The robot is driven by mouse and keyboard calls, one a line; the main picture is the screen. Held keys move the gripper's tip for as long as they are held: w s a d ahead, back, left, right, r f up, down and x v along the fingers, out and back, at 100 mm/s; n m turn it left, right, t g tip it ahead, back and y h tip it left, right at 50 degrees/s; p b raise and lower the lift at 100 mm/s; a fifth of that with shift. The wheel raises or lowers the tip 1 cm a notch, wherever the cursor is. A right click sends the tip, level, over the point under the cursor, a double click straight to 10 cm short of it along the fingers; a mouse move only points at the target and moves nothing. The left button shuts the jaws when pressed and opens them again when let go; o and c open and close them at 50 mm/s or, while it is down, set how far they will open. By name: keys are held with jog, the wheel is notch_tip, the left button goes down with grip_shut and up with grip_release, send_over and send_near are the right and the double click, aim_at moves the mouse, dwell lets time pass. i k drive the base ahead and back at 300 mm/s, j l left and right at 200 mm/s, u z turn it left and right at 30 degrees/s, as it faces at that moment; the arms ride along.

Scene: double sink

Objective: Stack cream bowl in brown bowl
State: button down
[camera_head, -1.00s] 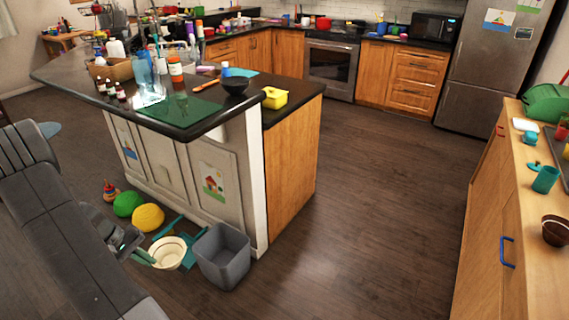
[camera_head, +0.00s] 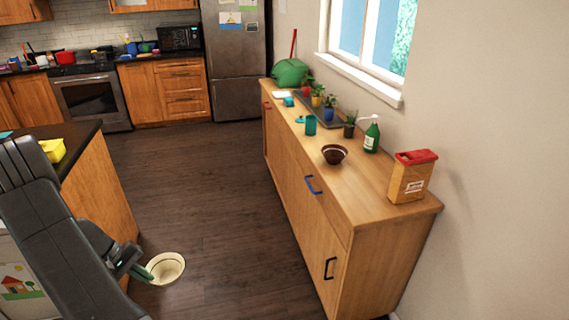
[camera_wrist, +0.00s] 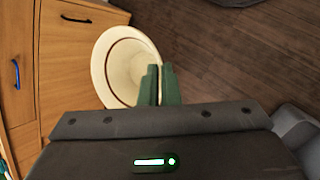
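The cream bowl (camera_head: 166,268) is at the lower left of the head view, held out over the dark floor. It also fills the upper middle of the wrist view (camera_wrist: 112,62). My gripper (camera_head: 147,275) is shut on its rim, and the green fingers (camera_wrist: 160,80) show close together there. The brown bowl (camera_head: 334,154) stands upright on the wooden sideboard at right, well apart from my gripper. It looks empty, and I cannot see it in the wrist view.
On the sideboard (camera_head: 362,201) stand a green soap bottle (camera_head: 371,136), a red-lidded box (camera_head: 411,176), a teal cup (camera_head: 310,125) and potted plants. A kitchen island (camera_head: 100,190) is at left. The floor between is clear.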

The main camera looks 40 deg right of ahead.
aim_at(333, 159)
jog(key=i+z, duration=0.1)
jog(key=z, duration=0.85)
jog(key=i+z, duration=0.15)
jog(key=z, duration=0.3)
jog(key=i+j, duration=1.05)
jog(key=i+z, duration=0.05)
jog(key=i, duration=0.1)
